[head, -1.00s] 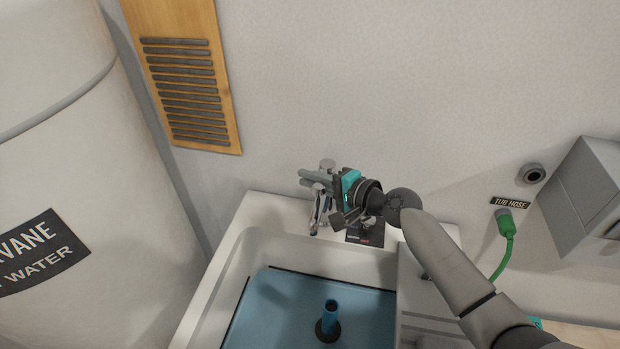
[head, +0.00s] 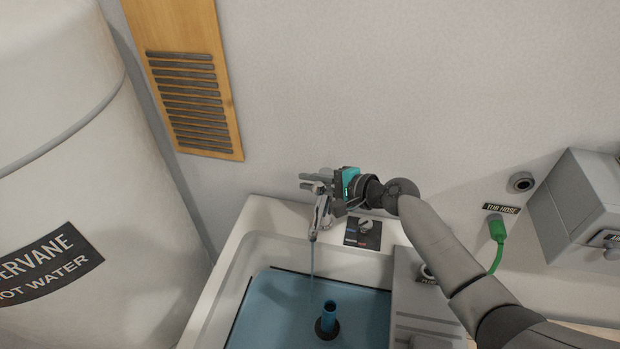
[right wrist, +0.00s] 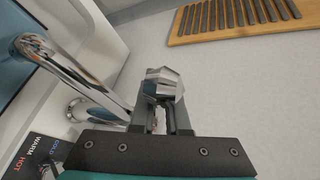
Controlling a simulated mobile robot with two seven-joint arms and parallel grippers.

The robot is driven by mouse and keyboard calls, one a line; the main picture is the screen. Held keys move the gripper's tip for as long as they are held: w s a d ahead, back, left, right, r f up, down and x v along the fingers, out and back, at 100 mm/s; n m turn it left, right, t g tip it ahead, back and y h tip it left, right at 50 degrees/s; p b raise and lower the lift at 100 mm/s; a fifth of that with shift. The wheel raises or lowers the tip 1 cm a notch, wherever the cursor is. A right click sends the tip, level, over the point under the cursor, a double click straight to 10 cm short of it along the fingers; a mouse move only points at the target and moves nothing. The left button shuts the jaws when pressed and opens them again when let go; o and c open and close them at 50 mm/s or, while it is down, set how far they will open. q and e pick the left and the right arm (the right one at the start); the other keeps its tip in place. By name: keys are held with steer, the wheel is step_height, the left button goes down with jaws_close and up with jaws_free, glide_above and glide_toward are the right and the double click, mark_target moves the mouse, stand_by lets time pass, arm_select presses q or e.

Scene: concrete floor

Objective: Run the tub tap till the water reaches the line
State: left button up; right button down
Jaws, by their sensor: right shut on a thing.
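The chrome tub tap (head: 322,212) stands on the back rim of the white tub (head: 262,212); its spout also shows in the right wrist view (right wrist: 75,72). My right gripper (head: 318,187) is shut on the faceted tap handle (right wrist: 163,84) at the top of the tap. A thin stream of water (head: 312,262) falls from the spout into the tub. Blue water (head: 272,312) lies in the tub, and a dark line (head: 240,306) runs along the tub wall close to the water's edge. The exact gap between them is hard to tell. My left gripper is not in view.
A green hose (head: 497,232) and a grey wall box (head: 590,205) are at right, a large white water tank (head: 55,130) at left.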

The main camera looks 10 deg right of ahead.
steer(key=c, duration=0.9)
jaws_free()
steer(key=v, duration=1.5)
steer(key=shift+s+r, duration=0.1)
steer(key=shift+s, duration=0.05)
